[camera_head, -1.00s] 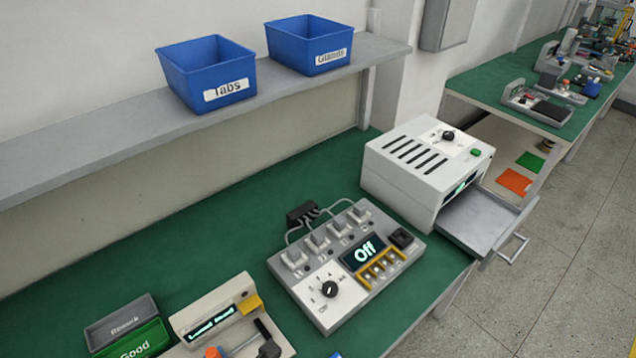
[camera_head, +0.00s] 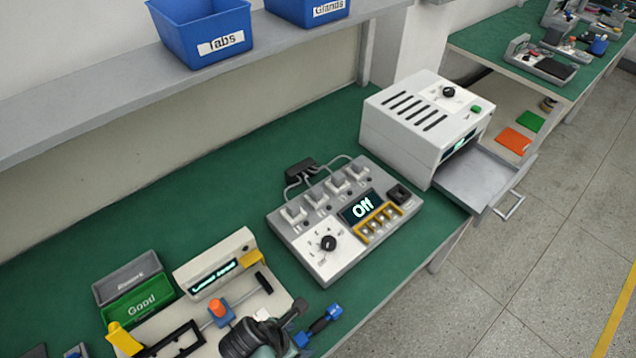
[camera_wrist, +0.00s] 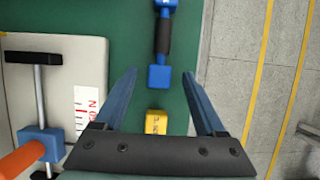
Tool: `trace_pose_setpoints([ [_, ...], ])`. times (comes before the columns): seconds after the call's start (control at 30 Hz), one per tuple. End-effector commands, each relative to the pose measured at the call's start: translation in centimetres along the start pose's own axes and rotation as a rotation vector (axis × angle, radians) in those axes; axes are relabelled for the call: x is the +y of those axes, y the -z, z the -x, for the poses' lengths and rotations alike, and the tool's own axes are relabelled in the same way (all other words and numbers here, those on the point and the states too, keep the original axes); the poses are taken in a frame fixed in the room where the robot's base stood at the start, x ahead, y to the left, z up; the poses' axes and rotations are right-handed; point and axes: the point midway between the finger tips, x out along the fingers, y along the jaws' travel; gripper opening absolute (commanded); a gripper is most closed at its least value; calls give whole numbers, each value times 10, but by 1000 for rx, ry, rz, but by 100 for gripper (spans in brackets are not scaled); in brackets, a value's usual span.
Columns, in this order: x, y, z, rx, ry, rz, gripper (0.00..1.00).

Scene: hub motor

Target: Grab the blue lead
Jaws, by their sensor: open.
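A blue piece with a black sleeve around its middle, which looks like the blue lead (camera_head: 325,318), lies on the green bench at the front edge, right of the pale fixture. In the wrist view the blue lead (camera_wrist: 159,76) runs up the picture from just beyond my fingertips, its near end a blue block. My gripper (camera_wrist: 163,72) is open and empty, one finger either side of the line of the lead. In the head view my dark gripper (camera_head: 297,326) is low over the bench and hides part of the fixture. A yellow block (camera_wrist: 156,122) sits nearer, between my fingers in the picture.
The pale fixture (camera_head: 232,247) has a rod, a blue slider and an orange knob (camera_head: 217,307), close left of my gripper. A control box (camera_head: 330,270) reading "Off" stands behind. Green and grey bins (camera_head: 140,305) are left. The bench edge and floor are right.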

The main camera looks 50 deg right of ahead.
Motion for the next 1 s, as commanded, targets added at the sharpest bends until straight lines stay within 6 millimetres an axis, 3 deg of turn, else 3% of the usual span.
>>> trace_pose_setpoints([
  [0.33,0,0,-9,0,-1,-1,72],
  [0.73,0,0,-9,0,-1,0,2],
  [1.0,0,0,-8,0,-1,0,0],
])
